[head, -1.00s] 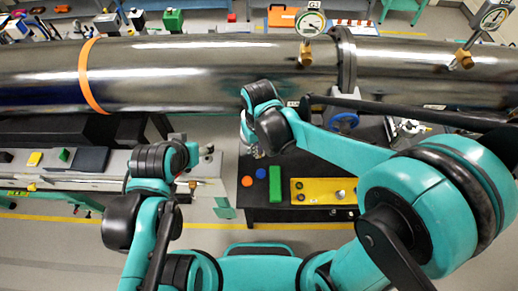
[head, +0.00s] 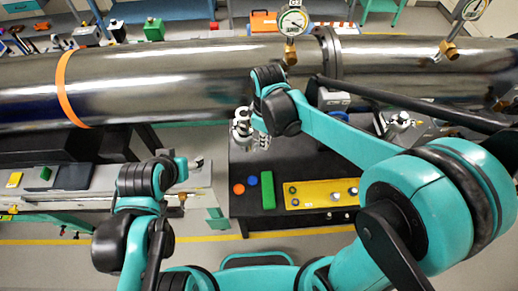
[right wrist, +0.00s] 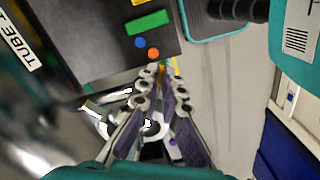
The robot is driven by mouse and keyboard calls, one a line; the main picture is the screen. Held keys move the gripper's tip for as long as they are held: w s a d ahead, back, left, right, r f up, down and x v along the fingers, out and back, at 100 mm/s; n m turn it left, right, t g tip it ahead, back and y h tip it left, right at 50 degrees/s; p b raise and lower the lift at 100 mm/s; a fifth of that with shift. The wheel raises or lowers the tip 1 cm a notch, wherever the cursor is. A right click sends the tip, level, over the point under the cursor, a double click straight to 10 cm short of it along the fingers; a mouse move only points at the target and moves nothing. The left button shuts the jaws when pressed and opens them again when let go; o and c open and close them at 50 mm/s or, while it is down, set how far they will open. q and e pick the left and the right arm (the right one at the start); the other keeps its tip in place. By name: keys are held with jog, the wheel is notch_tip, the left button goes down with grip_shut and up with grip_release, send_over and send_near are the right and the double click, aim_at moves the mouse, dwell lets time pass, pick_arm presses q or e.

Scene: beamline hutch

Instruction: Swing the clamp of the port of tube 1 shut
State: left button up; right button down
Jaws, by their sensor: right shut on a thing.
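Tube 1 is the long shiny steel tube (head: 190,85) lying across the head view; its "TUBE 1" label (right wrist: 20,40) shows at the upper left of the right wrist view. My right gripper (head: 243,130) is just below the tube's lower edge, above the left end of the black table. In the right wrist view its fingers (right wrist: 166,72) lie close together, with a bright curved metal piece (right wrist: 152,127), seemingly the port's clamp, between and behind them. The port itself and the clamp's angle are not clear. My left wrist shows at the left, but its gripper is hidden.
The black table (head: 262,221) holds a blue disc (head: 251,177), an orange disc (head: 238,189), a green block (head: 267,192) and a yellow plate (head: 318,194). A gauge (head: 292,22) rises from the tube. A grey bench (head: 100,178) stands at the left.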

jog(key=w+d+n+b, duration=0.1)
jog(key=w+n+b, duration=0.1)
jog(key=w+n, duration=0.3)
jog(key=shift+w+d+n, duration=0.35)
jog(key=shift+w+n, duration=0.05)
jog(key=shift+n, duration=0.2)
jog(key=c, duration=1.7)
grip_release()
jog(key=shift+r, duration=0.1)
notch_tip(320, 180, up, 12)
